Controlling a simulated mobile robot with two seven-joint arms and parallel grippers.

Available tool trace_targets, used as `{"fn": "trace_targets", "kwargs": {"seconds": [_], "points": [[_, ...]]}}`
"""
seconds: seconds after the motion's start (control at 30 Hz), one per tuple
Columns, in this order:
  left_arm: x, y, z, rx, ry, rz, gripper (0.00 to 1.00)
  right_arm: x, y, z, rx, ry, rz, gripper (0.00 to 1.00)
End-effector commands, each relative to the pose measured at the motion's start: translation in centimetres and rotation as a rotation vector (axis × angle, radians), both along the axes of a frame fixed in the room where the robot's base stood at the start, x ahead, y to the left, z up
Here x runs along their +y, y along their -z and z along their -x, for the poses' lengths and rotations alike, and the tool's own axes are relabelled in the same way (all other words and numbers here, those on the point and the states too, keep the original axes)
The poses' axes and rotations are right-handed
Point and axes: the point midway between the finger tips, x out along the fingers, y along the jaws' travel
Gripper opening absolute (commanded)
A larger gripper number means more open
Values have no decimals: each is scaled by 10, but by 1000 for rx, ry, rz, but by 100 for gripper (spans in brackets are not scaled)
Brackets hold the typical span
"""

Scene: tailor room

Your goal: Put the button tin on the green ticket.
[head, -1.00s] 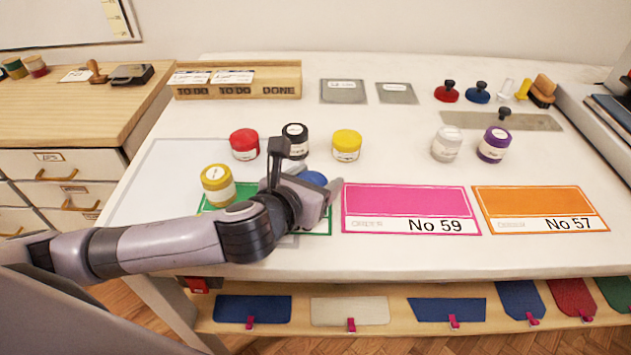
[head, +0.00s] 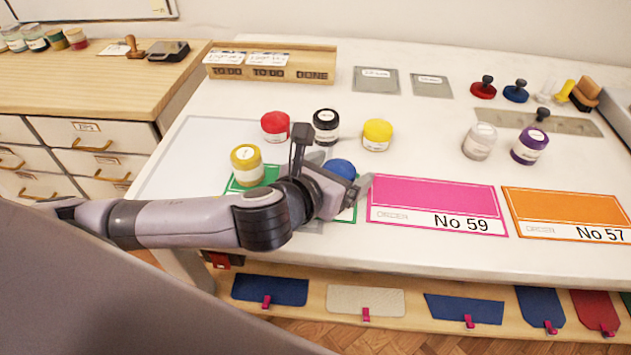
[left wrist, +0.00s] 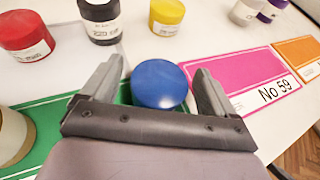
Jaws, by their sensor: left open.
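The green ticket (head: 235,187) lies at the left of the ticket row, partly hidden by my arm. A gold-lidded tin (head: 247,166) stands upright on its left part. A blue-lidded tin (head: 341,168) is at the ticket's right part; in the left wrist view its round blue lid (left wrist: 159,84) lies between my fingers. I cannot tell which tin is the button tin. My left gripper (head: 338,176) is open around the blue-lidded tin, with visible gaps beside the lid in the left wrist view. The tin's lower part is hidden. My right gripper is out of view.
Red (head: 275,126), black (head: 326,126) and yellow-lidded tins (head: 377,135) stand just behind. White (head: 480,141) and purple tins (head: 530,146) stand further right. Pink (head: 437,206) and orange tickets (head: 570,214) lie bare to the right. A wooden rack (head: 270,66) stands at the back.

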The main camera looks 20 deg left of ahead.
Motion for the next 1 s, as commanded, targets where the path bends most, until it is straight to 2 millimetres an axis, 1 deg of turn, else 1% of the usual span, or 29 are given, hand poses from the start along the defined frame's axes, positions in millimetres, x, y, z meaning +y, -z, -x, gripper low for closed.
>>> {"fn": "trace_targets", "kwargs": {"seconds": [0.1,0.4,0.43,0.5,0.7,1.0], "points": [[4,-9,20,0,3,0,89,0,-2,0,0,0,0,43],[13,-29,68,1,2,0,89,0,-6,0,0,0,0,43],[14,-33,71,5,1,-1,89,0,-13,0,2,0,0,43],[15,-36,78,4,1,0,89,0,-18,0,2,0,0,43],[17,-39,90,1,1,-1,89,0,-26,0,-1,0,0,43],[18,-39,91,0,1,0,89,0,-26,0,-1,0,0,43]]}}
